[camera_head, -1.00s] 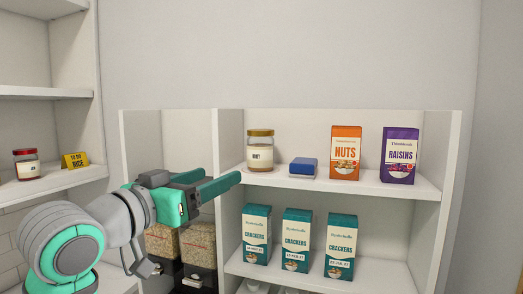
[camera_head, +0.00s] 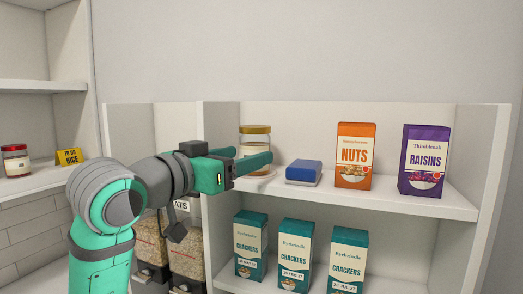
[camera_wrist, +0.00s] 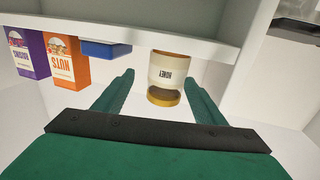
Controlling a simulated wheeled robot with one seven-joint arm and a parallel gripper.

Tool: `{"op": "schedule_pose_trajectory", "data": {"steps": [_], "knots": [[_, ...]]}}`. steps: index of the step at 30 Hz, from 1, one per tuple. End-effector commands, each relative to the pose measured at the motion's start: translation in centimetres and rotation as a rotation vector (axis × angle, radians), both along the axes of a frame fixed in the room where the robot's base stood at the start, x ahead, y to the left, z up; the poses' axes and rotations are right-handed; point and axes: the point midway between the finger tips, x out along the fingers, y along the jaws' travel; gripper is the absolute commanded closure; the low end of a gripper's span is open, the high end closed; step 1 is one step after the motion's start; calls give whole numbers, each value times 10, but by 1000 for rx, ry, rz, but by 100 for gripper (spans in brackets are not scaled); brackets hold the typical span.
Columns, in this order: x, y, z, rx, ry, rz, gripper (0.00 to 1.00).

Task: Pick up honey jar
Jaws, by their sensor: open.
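The honey jar (camera_head: 254,138) stands upright on the upper shelf, with a gold lid and a pale label. My gripper (camera_head: 253,156) is in front of it at shelf height and covers much of its lower part in the head view. In the wrist view the scene is upside down, and the jar (camera_wrist: 168,70) with its HONEY label shows between and just beyond the open fingertips (camera_wrist: 157,82). My gripper is open and empty. I cannot tell whether a finger touches the jar.
A blue box (camera_head: 303,172) lies just right of the jar. Several cracker boxes (camera_head: 296,255) fill the shelf below. A shelf divider (camera_head: 219,128) stands close on the jar's left.

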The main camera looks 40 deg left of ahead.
Motion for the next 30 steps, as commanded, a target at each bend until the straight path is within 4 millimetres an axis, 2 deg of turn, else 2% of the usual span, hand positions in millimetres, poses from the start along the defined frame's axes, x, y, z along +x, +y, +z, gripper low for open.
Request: {"op": "schedule_pose_trajectory", "data": {"steps": [7,18,27,29,30], "knots": [[16,18,0,-1,1,30,35],[69,8,-1,0,1,4,35],[73,10,-1,0,0,7,35],[72,11,-1,0,0,9,47],[72,12,-1,0,0,11,57]]}}
